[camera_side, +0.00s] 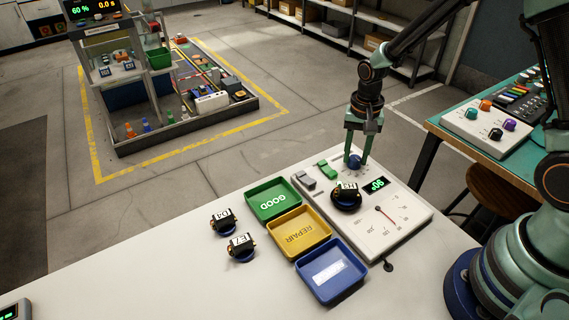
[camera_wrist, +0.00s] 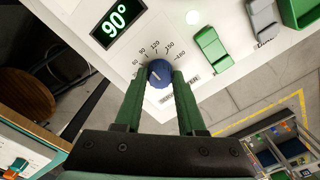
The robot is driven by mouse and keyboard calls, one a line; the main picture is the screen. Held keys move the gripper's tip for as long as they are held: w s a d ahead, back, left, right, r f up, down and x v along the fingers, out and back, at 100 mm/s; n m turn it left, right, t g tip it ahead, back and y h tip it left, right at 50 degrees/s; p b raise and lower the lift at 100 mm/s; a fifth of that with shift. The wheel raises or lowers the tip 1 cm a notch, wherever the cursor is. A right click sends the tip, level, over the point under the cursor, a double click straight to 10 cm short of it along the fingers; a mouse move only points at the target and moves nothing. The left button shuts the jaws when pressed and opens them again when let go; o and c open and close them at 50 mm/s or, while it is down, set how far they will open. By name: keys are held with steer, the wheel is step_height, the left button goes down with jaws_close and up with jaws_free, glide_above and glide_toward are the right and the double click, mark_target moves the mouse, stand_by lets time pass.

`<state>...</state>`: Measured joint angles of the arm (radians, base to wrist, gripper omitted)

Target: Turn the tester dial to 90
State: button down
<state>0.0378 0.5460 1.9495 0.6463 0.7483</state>
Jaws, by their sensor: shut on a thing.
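The white tester (camera_side: 400,228) lies on the bench with a blue dial (camera_side: 354,161) near its far edge. The dial also shows in the wrist view (camera_wrist: 160,74), with a pale mark on its face and a printed scale around it. My gripper (camera_side: 356,159) points down with its green fingers on both sides of the dial, shut on it. The tester's display (camera_wrist: 115,22) reads 90° in green; it appears upside down in the side view (camera_side: 376,186). The fingers cover part of the dial's sides.
A black servo (camera_side: 346,196) sits on the tester, near a green switch (camera_side: 326,169) and a grey switch (camera_side: 304,179). Green (camera_side: 270,216), yellow (camera_side: 325,235) and blue (camera_side: 352,290) trays stand left of it. Two more servos (camera_side: 222,219) lie farther left.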

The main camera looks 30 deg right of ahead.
mark_target(355, 158)
steer(key=c, duration=0.5)
jaws_free()
step_height(355, 158, up, 12)
steer(key=shift+r, duration=0.15)
steer(key=s+a+r+n+t, duration=0.1)
steer(key=s+r+n+t, duration=0.4)
steer(key=s+r+n, duration=0.4)
steer(key=shift+s+a+r+t, duration=0.25)
steer(key=shift+s+t, duration=0.05)
steer(key=shift+s, duration=0.7)
